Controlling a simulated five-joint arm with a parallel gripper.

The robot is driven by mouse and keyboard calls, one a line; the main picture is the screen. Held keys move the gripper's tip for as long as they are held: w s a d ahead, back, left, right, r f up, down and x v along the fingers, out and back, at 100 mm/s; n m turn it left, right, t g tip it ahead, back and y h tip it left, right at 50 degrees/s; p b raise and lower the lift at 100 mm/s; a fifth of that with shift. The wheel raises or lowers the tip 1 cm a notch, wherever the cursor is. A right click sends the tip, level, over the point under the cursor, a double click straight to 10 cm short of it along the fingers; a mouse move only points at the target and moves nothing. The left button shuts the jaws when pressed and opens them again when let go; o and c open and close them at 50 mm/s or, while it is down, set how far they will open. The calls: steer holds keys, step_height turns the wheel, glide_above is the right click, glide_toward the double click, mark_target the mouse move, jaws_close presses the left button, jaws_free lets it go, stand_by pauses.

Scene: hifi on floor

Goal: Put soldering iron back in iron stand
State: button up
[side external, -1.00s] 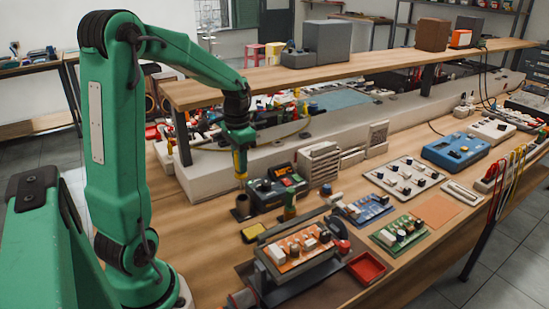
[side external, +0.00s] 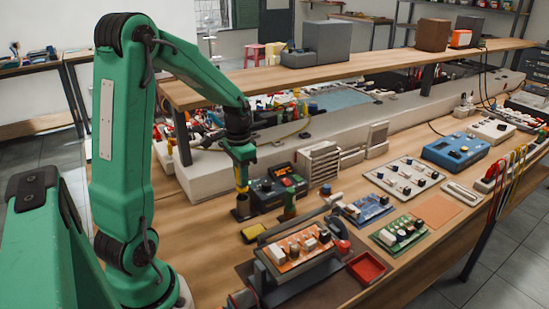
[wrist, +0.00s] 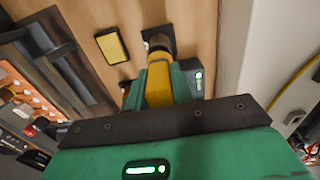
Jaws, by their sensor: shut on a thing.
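The soldering iron, with a yellow handle (side external: 242,174), hangs roughly upright, tip down, in my gripper (side external: 241,161). My gripper is shut on the handle; the handle also shows between the green fingers (wrist: 159,84) in the wrist view. The iron stand (side external: 241,208), a small dark holder on a dark base, is on the bench directly below the iron. In the wrist view the stand (wrist: 158,42) shows just beyond the handle's end. The iron's lower end is at the stand's mouth. I cannot tell how far inside the tip is.
A yellow sponge in a dark tray (side external: 253,232) lies in front of the stand. A dark soldering station (side external: 277,190) stands close to its right. A board holder with an orange board (side external: 296,250) is nearer the front. A raised shelf (side external: 350,65) runs behind.

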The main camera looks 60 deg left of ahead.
steer(key=shift+f, duration=1.15)
steer(key=o, duration=1.5)
steer(key=shift+r, duration=0.1)
steer(key=shift+r, duration=3.4)
